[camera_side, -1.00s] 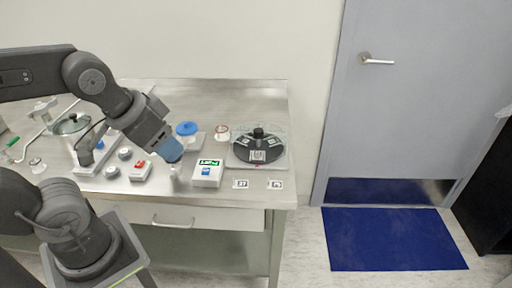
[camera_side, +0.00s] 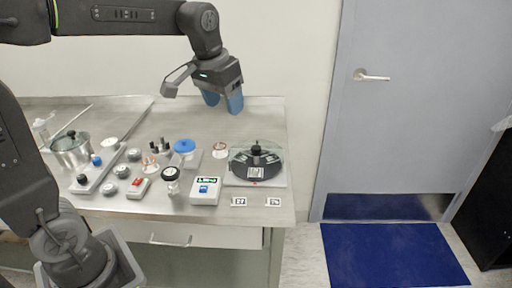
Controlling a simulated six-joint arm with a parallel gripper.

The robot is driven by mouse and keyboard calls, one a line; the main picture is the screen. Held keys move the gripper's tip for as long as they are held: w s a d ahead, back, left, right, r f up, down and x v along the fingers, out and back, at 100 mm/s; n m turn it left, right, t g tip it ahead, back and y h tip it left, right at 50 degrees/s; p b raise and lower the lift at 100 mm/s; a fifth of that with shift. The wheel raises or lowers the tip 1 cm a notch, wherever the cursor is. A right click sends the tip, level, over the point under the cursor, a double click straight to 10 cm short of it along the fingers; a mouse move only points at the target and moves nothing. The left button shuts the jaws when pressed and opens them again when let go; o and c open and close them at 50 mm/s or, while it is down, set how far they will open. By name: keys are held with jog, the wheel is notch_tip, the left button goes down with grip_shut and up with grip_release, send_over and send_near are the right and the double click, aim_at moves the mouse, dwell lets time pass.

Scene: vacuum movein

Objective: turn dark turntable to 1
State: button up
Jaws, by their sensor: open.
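The dark turntable (camera_side: 240,168) is a black round disc with white marker labels and a black centre knob (camera_side: 256,149). It sits on a light square base (camera_side: 278,182) at the right end of the steel bench. A clear cover or ring seems to stand around its back. The numbers on its labels are too small to read. My gripper (camera_side: 223,104) has two blue fingers pointing down, spread apart and empty. In the picture it is above and to the left of the turntable, touching nothing.
The steel bench (camera_side: 130,212) holds a box with a green display (camera_side: 205,190), a blue-lidded container (camera_side: 185,147), a red-switch box (camera_side: 138,187), a glass-lidded pot (camera_side: 71,148) and several knobs. Two marker cards (camera_side: 239,201) lie before the turntable. Free air surrounds my gripper.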

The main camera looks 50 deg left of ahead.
jog(key=w+a+f+n+g, duration=0.1)
jog(key=w+a+f, duration=0.1)
jog(key=w, duration=0.3)
jog(key=w+a+f+g, duration=0.1)
jog(key=w+a+f, duration=0.1)
jog(key=w, duration=0.3)
jog(key=n, duration=0.1)
send_near(256, 147)
jog(key=shift+g, duration=0.4)
jog(key=f, duration=0.9)
jog(key=shift+w+f, duration=0.3)
jog(key=shift+a, duration=0.1)
grip_shut()
